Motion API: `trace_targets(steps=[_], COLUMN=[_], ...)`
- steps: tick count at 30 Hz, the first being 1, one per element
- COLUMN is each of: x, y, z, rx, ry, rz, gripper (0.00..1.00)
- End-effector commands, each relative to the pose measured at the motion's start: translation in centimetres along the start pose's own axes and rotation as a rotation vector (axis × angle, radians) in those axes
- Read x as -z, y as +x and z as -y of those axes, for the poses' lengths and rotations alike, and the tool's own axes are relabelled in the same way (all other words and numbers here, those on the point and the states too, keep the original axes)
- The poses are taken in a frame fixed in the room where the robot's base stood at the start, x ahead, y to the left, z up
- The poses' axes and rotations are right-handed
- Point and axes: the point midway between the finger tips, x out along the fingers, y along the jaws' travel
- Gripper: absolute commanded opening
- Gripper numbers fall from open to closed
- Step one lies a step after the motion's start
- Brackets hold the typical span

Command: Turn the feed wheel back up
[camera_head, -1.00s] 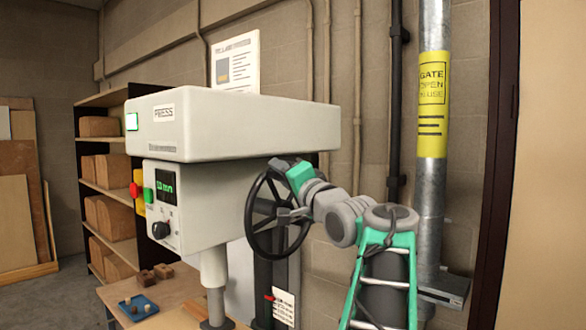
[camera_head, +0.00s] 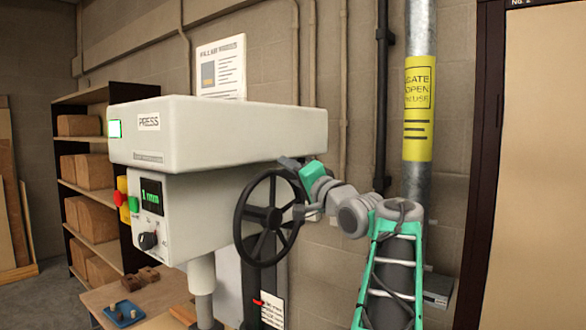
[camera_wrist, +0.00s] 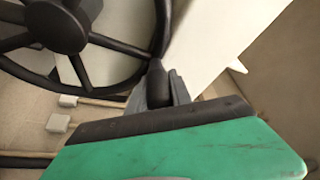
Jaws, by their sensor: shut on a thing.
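The feed wheel (camera_head: 262,217) is a black spoked handwheel on the right side of the white press (camera_head: 215,135). In the wrist view the wheel's rim and hub (camera_wrist: 55,25) fill the upper left. My gripper (camera_wrist: 158,88) is shut on the dark handle knob (camera_wrist: 156,77) at the wheel's rim. In the head view my gripper (camera_head: 304,211) is at the wheel's right side, and its grip is too small to make out. The press display (camera_head: 151,196) reads 1 mm in green.
A shelf (camera_head: 98,200) with brown blocks is at the left. A blue tray (camera_head: 123,313) and small brown blocks (camera_head: 140,278) lie on the bench below.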

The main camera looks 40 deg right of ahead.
Motion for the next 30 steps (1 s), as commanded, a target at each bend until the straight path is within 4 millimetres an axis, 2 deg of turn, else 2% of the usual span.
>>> trace_targets(steps=[1,14,15,23,30], x=[-0.65,-0.79,-0.79,-0.64,-0.41], y=[0.11,0.14,0.14,0.1,-0.4], z=[-2.03,-2.12,-2.12,-1.85,-1.53], rx=[-0.025,-0.024,-0.024,-0.022,-0.017], ry=[0.025,0.026,0.026,0.023,0.016], rz=[0.013,0.016,0.016,0.013,0.008], gripper=[0.0,0.0,0.26,0.47,0.47])
